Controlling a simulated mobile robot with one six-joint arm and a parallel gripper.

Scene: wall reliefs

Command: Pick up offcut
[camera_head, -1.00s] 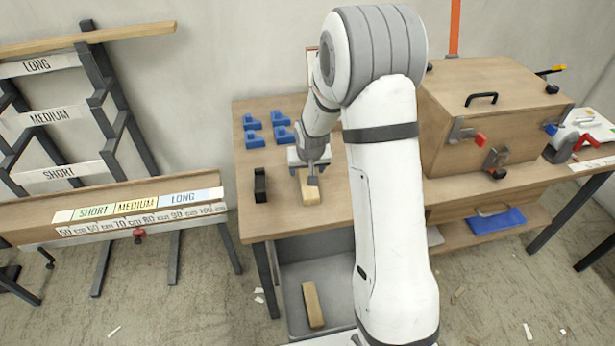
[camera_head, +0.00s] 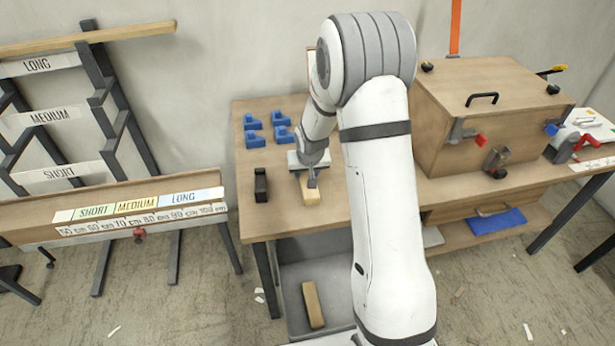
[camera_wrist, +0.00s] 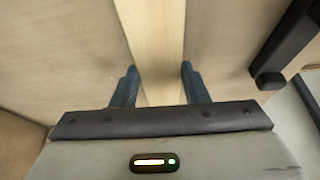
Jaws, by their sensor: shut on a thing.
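A pale wooden offcut (camera_head: 312,196) is at the front of the workbench top, under my gripper (camera_head: 312,178). In the wrist view the offcut (camera_wrist: 160,45) runs lengthwise between the two dark fingers of my gripper (camera_wrist: 158,84), one on each side. My gripper is shut on it. The offcut looks to be at the bench surface; I cannot tell whether it touches it. Its far part is hidden by my gripper in the head view. A second wooden block (camera_head: 313,304) lies in the grey bin (camera_head: 290,290) below the bench.
A black block (camera_head: 261,185) stands left of my gripper, with several blue blocks (camera_head: 280,118) behind. A wooden box (camera_head: 490,100) with clamps is to the right. A rack (camera_head: 110,110) and a labelled measuring trough (camera_head: 140,215) stand at left.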

